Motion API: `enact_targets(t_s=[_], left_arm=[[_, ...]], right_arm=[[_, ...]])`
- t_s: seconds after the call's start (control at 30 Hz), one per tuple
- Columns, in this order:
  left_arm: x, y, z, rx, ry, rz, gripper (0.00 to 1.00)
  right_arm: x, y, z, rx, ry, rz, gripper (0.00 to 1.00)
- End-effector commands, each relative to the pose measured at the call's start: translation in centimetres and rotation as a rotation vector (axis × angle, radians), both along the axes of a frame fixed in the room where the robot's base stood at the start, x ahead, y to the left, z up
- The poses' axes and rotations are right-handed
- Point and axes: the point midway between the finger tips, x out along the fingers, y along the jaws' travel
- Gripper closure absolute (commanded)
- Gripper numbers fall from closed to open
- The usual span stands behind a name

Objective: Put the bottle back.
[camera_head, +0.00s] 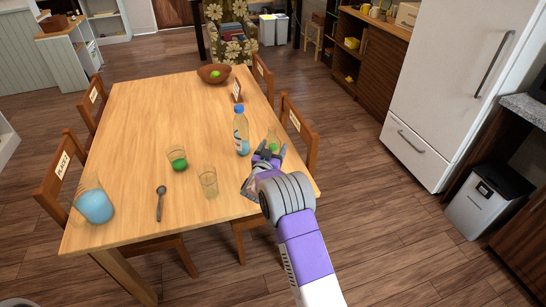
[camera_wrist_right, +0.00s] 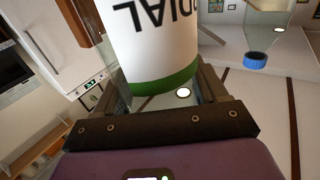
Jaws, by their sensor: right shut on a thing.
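My right gripper (camera_head: 268,153) is over the table's right edge, shut on a bottle. In the right wrist view this bottle (camera_wrist_right: 152,50) has a white label, with "DIAL" readable upside down, and a green band; it sits between the fingers. In the head view only a small greenish part of it (camera_head: 273,139) shows beyond the fingers. A clear bottle with a blue cap and blue liquid (camera_head: 242,136) stands upright on the table just left of my right gripper. Its blue cap (camera_wrist_right: 255,61) also shows in the right wrist view. My left gripper is out of view.
The wooden table (camera_head: 135,120) holds a glass with green liquid (camera_head: 177,159), an empty glass (camera_head: 208,182), a spoon (camera_head: 160,203), a jug of blue liquid (camera_head: 95,205) and a bowl (camera_head: 214,74). Chairs surround it. A fridge (camera_head: 450,80) and bin (camera_head: 487,200) stand right. The table's far middle is clear.

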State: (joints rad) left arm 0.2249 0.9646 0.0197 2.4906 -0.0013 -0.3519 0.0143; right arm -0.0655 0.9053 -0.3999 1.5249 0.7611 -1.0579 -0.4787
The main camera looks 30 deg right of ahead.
Motion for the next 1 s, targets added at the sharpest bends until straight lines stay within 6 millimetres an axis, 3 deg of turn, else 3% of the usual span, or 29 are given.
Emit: enact_targets(t_s=[0.17,0.53,0.57,0.7,1.0], left_arm=[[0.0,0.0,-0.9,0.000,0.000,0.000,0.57],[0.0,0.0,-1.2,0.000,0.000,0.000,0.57],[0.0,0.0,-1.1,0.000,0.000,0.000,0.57],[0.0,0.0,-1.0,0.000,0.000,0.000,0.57],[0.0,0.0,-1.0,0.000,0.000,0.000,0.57]], right_arm=[[0.0,0.0,-2.7,-0.001,0.001,0.000,1.00],[0.0,0.0,-3.1,0.000,0.000,0.001,1.00],[0.0,0.0,-3.0,0.001,0.001,0.001,0.25],[0.0,0.0,-2.9,0.001,0.001,0.000,0.04],[0.0,0.0,-2.8,0.001,0.001,0.000,0.03]])
